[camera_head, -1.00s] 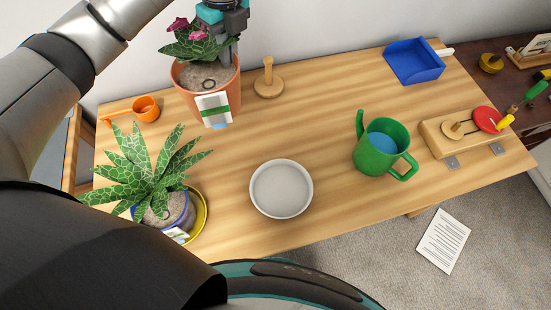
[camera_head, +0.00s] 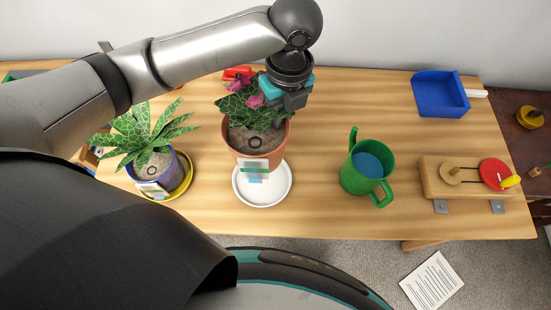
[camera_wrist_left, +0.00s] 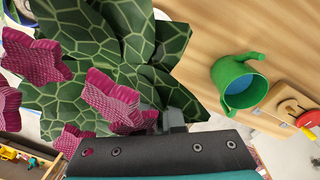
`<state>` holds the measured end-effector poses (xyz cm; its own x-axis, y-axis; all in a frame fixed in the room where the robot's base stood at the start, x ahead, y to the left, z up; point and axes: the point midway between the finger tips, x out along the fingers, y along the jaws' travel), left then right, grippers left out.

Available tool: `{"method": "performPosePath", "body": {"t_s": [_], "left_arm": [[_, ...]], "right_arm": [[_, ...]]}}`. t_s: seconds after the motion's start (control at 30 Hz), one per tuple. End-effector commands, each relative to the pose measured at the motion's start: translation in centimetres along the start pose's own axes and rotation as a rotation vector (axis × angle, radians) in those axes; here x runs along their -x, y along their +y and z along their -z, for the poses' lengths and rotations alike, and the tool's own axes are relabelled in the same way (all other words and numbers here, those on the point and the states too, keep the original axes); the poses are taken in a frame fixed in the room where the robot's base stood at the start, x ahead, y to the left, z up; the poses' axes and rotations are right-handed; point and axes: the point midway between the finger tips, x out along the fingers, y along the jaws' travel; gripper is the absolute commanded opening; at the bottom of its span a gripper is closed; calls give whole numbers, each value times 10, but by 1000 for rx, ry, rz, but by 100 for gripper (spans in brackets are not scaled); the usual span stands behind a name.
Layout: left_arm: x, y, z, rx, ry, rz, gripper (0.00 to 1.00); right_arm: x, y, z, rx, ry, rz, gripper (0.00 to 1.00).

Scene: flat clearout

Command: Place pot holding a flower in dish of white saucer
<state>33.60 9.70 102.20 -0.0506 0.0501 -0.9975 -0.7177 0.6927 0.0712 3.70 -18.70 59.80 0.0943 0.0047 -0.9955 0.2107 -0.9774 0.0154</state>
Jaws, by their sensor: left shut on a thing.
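The terracotta pot (camera_head: 257,150) holds a plant with dark patterned leaves and magenta flowers (camera_head: 238,88). It overlaps the far part of the white saucer (camera_head: 262,199) in the head view; whether its base touches the saucer is hard to tell. My left gripper (camera_head: 281,113) is at the pot's far right side, shut on the pot, with its fingertips partly hidden by leaves. My right gripper is not in view.
A spiky plant in a blue pot (camera_head: 160,178) stands on a yellow saucer (camera_head: 183,187) to the left. A green watering can (camera_head: 358,180) stands to the right. A blue dustpan (camera_head: 440,95) and wooden toy (camera_head: 450,182) are further right. The table (camera_head: 320,215) is clear between saucer and can.

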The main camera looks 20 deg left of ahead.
Motion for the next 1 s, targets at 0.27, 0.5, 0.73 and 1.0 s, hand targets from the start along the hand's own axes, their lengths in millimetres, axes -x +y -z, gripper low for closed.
{"method": "performPosePath", "body": {"t_s": [0.27, 0.5, 0.73, 1.0], "left_arm": [[-69, -5, 0, 0, 1, -3, 0], [-112, -8, 0, 1, -1, -1, 0], [-124, -10, 0, 0, -1, 1, 0], [-159, -11, 0, 0, 0, -1, 0]], "right_arm": [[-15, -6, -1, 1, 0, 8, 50], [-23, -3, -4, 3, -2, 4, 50], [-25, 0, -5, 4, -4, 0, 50], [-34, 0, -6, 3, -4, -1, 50]]}}
